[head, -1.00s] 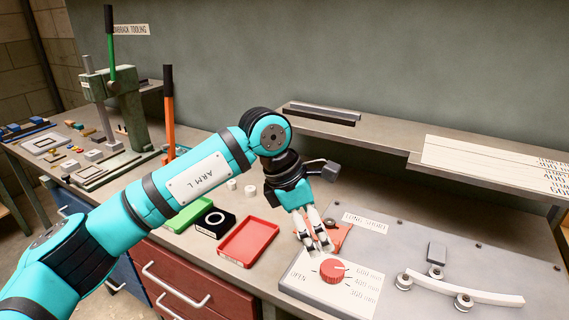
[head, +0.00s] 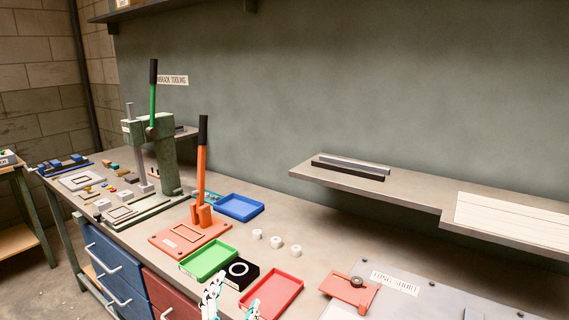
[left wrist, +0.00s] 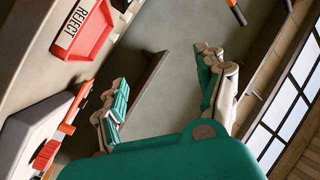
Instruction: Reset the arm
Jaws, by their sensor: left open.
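My left gripper (head: 232,303) shows at the bottom edge of the head view, with only its two finger ends in the picture. The fingers are apart with nothing between them, close to the front of the red tray (head: 274,294). In the left wrist view the open fingers of my left gripper (left wrist: 163,82) spread wide over empty space. The red tray, with a label reading REJECT, is at the upper left there (left wrist: 92,32). The rest of my left arm is below the head view. My right gripper is not in view.
On the bench stand a green press (head: 158,150), an orange lever press (head: 202,215), a green tray (head: 208,260), a black block with a white ring (head: 238,272), a blue tray (head: 238,207) and white cylinders (head: 276,242). A raised shelf (head: 410,190) is at the right.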

